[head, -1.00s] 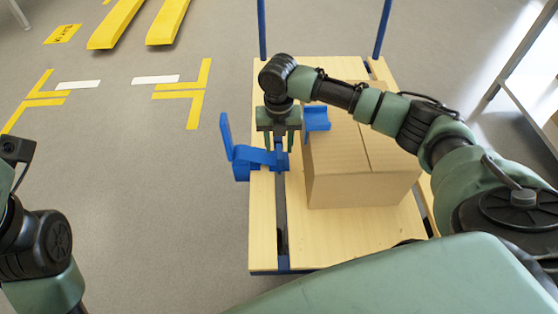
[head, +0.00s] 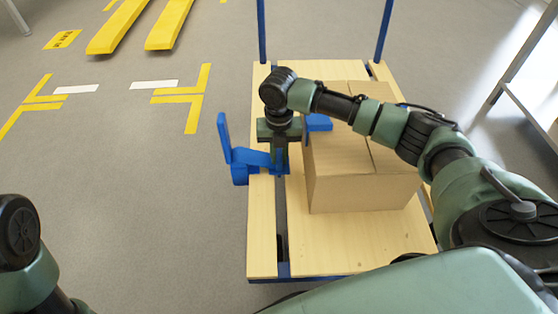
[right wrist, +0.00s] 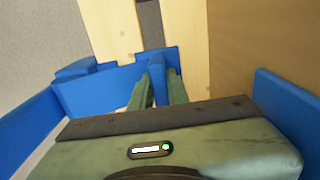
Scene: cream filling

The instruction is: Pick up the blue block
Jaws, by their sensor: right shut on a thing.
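The blue block (head: 252,159) is an angular blue piece with an upright arm at its left end, at the left edge of the wooden cart top. In the right wrist view, a thin blue upright part (right wrist: 157,76) of the block sits between the two green fingers (right wrist: 157,88). The fingers hide part of the block. I cannot tell if it is clear of the cart. My left arm shows at the lower left, but its gripper is out of view.
A cardboard box (head: 360,190) stands on the cart top (head: 350,245), right of my right gripper. Two blue posts (head: 262,32) rise at the cart's far end. Grey floor with yellow markings lies left.

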